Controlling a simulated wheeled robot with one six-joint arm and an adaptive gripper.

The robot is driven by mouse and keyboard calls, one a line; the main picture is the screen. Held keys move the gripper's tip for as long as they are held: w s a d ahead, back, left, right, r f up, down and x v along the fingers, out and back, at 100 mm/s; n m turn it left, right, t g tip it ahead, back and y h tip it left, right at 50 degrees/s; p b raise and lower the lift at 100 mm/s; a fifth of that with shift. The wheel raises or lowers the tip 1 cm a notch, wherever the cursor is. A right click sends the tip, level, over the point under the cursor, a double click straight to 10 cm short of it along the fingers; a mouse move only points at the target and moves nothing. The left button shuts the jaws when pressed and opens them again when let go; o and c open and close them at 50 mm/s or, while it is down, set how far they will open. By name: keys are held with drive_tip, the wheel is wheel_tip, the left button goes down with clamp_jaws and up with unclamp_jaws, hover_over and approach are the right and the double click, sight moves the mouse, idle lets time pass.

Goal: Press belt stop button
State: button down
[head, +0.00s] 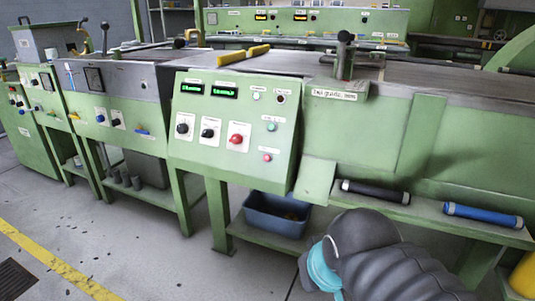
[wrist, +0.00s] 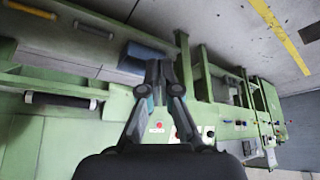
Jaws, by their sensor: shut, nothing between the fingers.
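The green control panel (head: 285,160) stands in the middle of the head view. It carries a large red button (head: 237,139) on a white plate, a small red button (head: 267,157) low on the right and a green button (head: 271,127) above that one. The labels are too small to read, so I cannot tell which is the belt stop button. My gripper (wrist: 160,66) is shut and empty in the wrist view. The panel's red buttons show just behind and beside its fingers, one of them a small red button (wrist: 159,125). The head view shows my arm but not the fingers.
A blue bin (head: 277,214) sits on a low shelf under the panel. A black roller (head: 375,192) and a blue roller (head: 483,215) lie on the ledge to the right. Black knobs (head: 208,133) sit left of the red button. The floor in front on the left is clear.

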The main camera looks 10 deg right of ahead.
drive_tip(key=w+a+r+n+h, duration=0.1)
drive_tip(key=w+r+n, duration=0.3)
drive_tip(key=w+n, duration=0.5)
drive_tip(key=w+a+r+n+h+p, duration=0.1)
drive_tip(key=w+r+n, duration=0.3)
drive_tip(key=w+n, duration=0.6)
drive_tip(key=w+a+r+n+h+p, duration=0.1)
drive_tip(key=w+a+r+n+h, duration=0.1)
drive_tip(key=w+n, duration=0.7)
drive_tip(key=w+a+r, duration=0.1)
drive_tip(key=w+r, duration=0.1)
drive_tip(key=w, duration=0.3)
drive_tip(key=shift+a+r+n, duration=0.2)
drive_tip(key=shift+r+n, duration=0.1)
drive_tip(key=shift+n, duration=0.1)
approach(266, 160)
wheel_tip(266, 160, down, 4)
drive_tip(key=shift+w+d+f+b, duration=0.1)
drive_tip(key=shift+w+d+f, duration=0.2)
drive_tip(key=shift+w, duration=0.2)
drive_tip(key=shift+w+d+f+b, duration=0.2)
drive_tip(key=shift+w+d, duration=0.15)
drive_tip(key=shift+w, duration=0.2)
drive_tip(key=shift+w+d+f+b, duration=0.1)
drive_tip(key=shift+w+d+f, duration=0.2)
drive_tip(key=shift+w, duration=0.2)
